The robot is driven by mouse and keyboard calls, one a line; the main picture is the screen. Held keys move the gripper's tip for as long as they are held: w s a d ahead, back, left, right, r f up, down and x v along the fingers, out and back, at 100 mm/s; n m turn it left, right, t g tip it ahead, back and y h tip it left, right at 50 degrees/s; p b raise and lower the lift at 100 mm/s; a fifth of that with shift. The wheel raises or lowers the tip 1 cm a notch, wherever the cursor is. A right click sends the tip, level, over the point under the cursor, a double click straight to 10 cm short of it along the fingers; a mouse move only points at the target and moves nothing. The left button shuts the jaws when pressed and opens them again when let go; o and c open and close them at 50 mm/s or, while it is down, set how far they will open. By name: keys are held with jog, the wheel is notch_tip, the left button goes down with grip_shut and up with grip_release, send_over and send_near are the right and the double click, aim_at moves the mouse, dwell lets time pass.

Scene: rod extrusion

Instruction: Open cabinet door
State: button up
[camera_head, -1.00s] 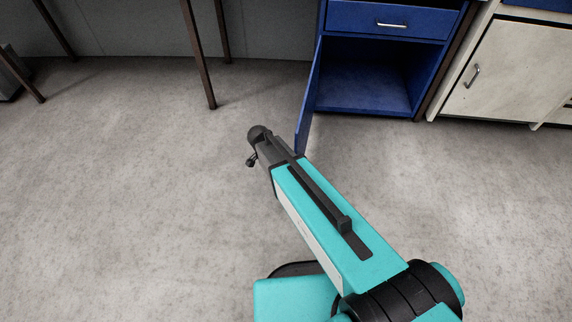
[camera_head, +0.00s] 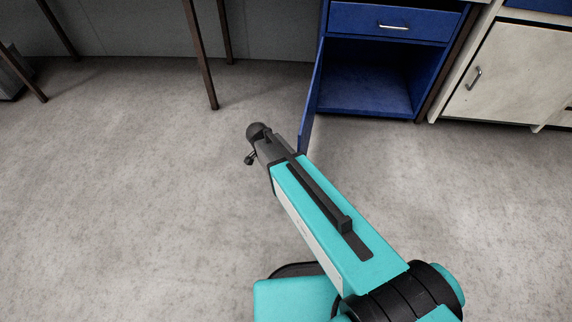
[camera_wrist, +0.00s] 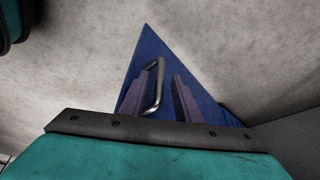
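The blue cabinet (camera_head: 368,88) stands at the top of the head view with its door (camera_head: 311,105) swung well out on the left side, so its empty inside shows. In the wrist view the door's blue face (camera_wrist: 205,103) fills the middle, with a metal bar handle (camera_wrist: 157,88) on it. My gripper (camera_wrist: 166,78) is at the door with its two fingers apart. The handle shows in the gap between them, close to the left finger. I cannot tell whether they touch. In the head view my fingers are hidden behind the wrist.
A closed drawer (camera_head: 390,22) sits above the cabinet opening. A white cabinet (camera_head: 510,75) stands to the right. Thin brown table legs (camera_head: 200,55) stand at the upper left. The grey floor (camera_head: 120,200) left of my arm is clear.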

jog(key=p+v, duration=0.1)
jog(key=v, duration=1)
jog(key=shift+s+p, duration=0.1)
jog(key=shift+p, duration=0.2)
jog(key=s+d+f+n+g+y+p, duration=0.1)
jog(key=s+d+f+n+g+p, duration=0.2)
jog(key=s+d, duration=0.35)
jog(key=s+d+f+n+g+p, duration=0.1)
jog(key=s+d+f+n+p, duration=0.1)
jog(key=s+d+n+p, duration=0.35)
jog(key=s+d+n+g+y+p, duration=0.1)
jog(key=s+p, duration=0.3)
jog(key=s, duration=0.6)
jog(key=s+d+n+g+y+p, duration=0.2)
jog(key=s+n+p, duration=0.1)
jog(key=s, duration=0.7)
jog(key=shift+d+f+n+p, duration=0.35)
jog(key=shift+d+p, duration=0.05)
jog(key=shift+p, duration=0.05)
